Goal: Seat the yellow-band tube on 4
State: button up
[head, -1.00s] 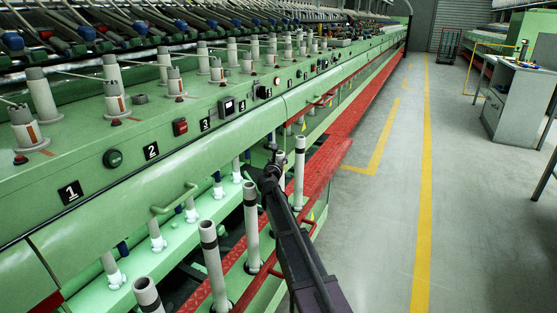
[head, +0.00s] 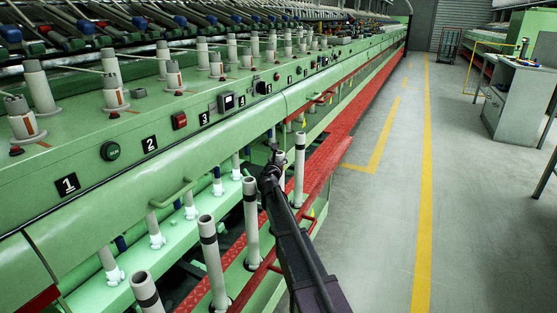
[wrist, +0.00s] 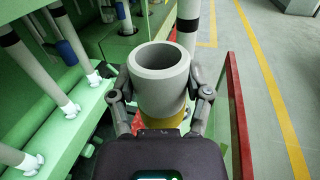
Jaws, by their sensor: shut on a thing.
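The yellow-band tube (wrist: 159,92) is in my gripper (wrist: 161,104) in the wrist view. It is pale grey with an open round top facing the camera, and its yellow band shows low between the fingers. Its lower end is hidden. In the head view my gripper (head: 271,168) is beside the machine's front, and a pale tube (head: 281,162) shows just behind it, partly covered. The band cannot be made out there. The small number 4 plate (head: 242,101) is on the green panel, right of the number 3 plate (head: 204,119). I cannot tell which seat belongs to 4.
Several black-band tubes stand upright along the red rail, including one close beyond my gripper (head: 299,170), which also shows in the wrist view (wrist: 187,28). A green handle bar (head: 172,194) juts from the machine. The grey aisle floor (head: 380,220) at right is clear.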

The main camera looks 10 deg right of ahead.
jog(key=o, duration=1.4)
jog(key=shift+r, duration=0.1)
